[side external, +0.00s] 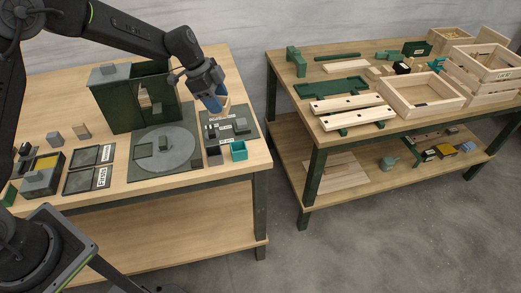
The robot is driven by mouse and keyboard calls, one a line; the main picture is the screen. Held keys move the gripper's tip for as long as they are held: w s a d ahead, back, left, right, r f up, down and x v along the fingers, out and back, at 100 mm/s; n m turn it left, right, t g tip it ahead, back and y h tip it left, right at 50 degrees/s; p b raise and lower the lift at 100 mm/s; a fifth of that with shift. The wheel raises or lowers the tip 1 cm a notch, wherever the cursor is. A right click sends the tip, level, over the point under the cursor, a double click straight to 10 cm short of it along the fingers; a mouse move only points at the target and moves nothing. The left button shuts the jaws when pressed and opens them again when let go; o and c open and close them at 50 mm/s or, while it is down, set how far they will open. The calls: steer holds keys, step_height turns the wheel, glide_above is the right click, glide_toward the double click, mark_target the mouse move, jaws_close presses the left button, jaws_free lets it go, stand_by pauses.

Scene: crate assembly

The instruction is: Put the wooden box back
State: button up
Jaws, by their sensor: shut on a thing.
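My gripper (217,101) points down above the right part of the near-left table. It is shut on a small light-wood piece, which looks like the wooden box (225,104). Blue parts at the gripper's end hide much of it, so its full shape cannot be seen. Below it is a dark green labelled board (248,129) with small blocks and pale labels. I cannot tell whether the held piece touches anything on the board.
A dark green cabinet (112,108) stands left of my gripper, behind a grey round disc (181,150). A teal cup (239,151) sits near the table's front-right edge. The right table (440,124) carries wooden crates (425,105) and planks. A floor gap separates the tables.

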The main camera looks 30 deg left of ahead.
steer(key=d+f, duration=0.2)
steer(key=d, duration=0.1)
steer(key=w+d+f, duration=0.1)
steer(key=d+f, duration=0.2)
steer(key=d, duration=0.1)
steer(key=w+d+f, duration=0.1)
steer(key=d+f, duration=0.1)
steer(key=d, duration=0.2)
steer(key=shift+w+d+f, duration=0.2)
steer(key=shift+f, duration=2.2)
steer(key=shift+f, duration=0.2)
steer(key=o, duration=1)
steer(key=v, duration=1.2)
steer(key=shift+r, duration=0.15)
steer(key=shift+s+a+r, duration=0.1)
steer(key=shift+s, duration=0.05)
